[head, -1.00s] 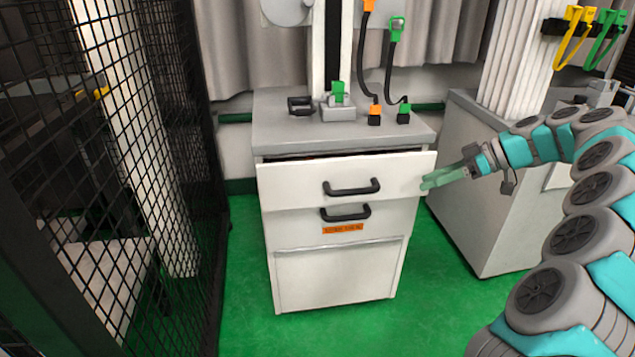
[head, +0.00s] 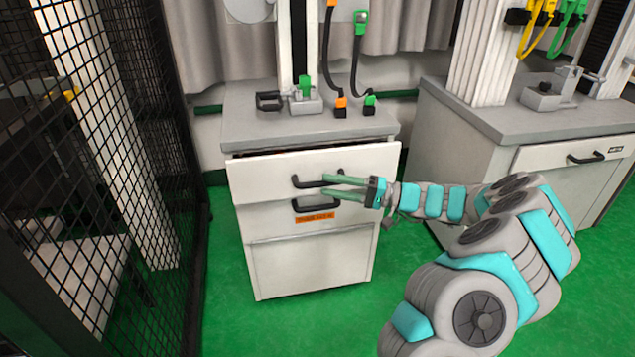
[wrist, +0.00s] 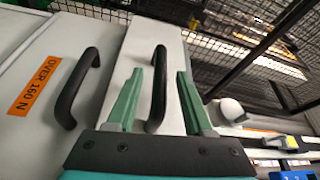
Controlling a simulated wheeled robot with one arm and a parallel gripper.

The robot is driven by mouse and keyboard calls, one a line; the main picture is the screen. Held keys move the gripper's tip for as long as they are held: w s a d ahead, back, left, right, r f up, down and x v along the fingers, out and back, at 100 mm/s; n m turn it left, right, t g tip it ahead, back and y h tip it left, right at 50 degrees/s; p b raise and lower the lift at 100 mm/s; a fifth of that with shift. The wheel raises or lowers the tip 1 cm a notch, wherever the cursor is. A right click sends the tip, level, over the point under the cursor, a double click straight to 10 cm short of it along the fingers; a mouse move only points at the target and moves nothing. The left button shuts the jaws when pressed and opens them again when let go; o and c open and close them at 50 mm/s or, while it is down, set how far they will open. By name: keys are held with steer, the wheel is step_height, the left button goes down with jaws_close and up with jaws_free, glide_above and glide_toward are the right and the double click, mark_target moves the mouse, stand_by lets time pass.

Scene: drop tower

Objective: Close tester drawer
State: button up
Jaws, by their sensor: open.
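The tester cabinet's top drawer (head: 260,180) has a white front with a black handle (head: 312,181) and stands pulled out a little, with a dark gap along its top edge. My gripper (head: 328,187) is in front of this drawer at the handle's right part, its green fingers open. In the wrist view the top drawer's handle (wrist: 158,90) lies between my two open fingers (wrist: 160,100). I cannot tell whether the fingers touch it. A second black handle (wrist: 76,88) sits beside an orange "OVER 160 N" label (wrist: 35,85) on the drawer below.
The grey cabinet top (head: 240,125) carries a fixture with a green part (head: 305,88) and two cables with orange and green plugs. A black mesh fence (head: 130,130) stands close on the left. Another grey cabinet (head: 500,120) stands on the right. Green floor is clear in front.

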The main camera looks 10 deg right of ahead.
mark_target(320, 185)
steer(key=shift+x, duration=1.65)
jaws_close()
